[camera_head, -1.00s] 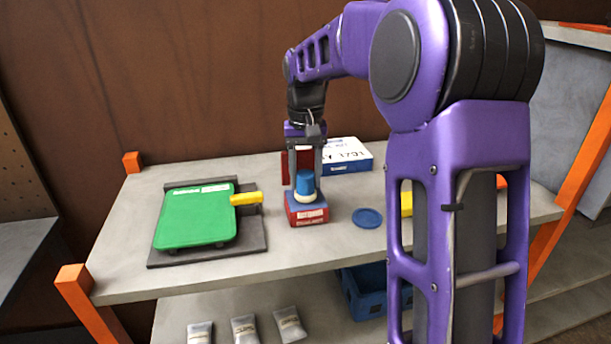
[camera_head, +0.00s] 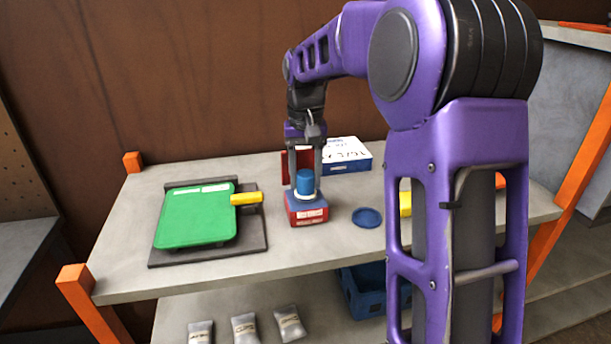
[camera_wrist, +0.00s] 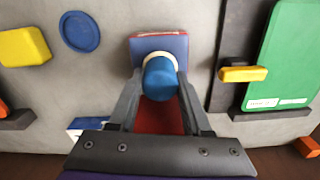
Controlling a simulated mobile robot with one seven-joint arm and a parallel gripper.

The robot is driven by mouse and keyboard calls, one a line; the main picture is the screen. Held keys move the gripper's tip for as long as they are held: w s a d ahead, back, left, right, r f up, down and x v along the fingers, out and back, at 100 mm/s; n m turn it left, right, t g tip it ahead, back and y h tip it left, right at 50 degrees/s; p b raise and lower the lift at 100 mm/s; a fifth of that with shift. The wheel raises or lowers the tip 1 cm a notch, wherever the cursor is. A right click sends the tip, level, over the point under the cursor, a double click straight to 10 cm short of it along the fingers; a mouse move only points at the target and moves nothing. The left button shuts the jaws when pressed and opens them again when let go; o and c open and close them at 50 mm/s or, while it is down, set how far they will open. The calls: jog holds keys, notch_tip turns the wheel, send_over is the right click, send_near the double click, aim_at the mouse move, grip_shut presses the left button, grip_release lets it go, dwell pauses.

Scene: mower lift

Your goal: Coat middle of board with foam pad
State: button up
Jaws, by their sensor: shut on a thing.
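The green board (camera_head: 196,216) lies on a dark grey base at the left of the table; it also shows at the right in the wrist view (camera_wrist: 284,60). My gripper (camera_head: 305,190) is shut on the blue handle (camera_head: 304,182) of the foam pad, which points up between the fingers. The pad's pale foam (camera_head: 303,195) is at the top of a red and blue container (camera_head: 306,212). I cannot tell whether the foam touches what is inside. In the wrist view the blue handle (camera_wrist: 160,78) sits between both fingers.
A yellow block (camera_head: 246,198) juts from the board's right edge. A round blue lid (camera_head: 367,217) lies right of the container. A white and blue box (camera_head: 346,155) stands behind. Bare table lies between board and container. Several pouches (camera_head: 245,328) lie on the lower shelf.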

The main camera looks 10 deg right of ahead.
aim_at(305, 173)
jog(key=shift+f, duration=0.1)
notch_tip(305, 173, up, 7)
jog(key=p, duration=0.6)
jog(key=shift+p, duration=0.35)
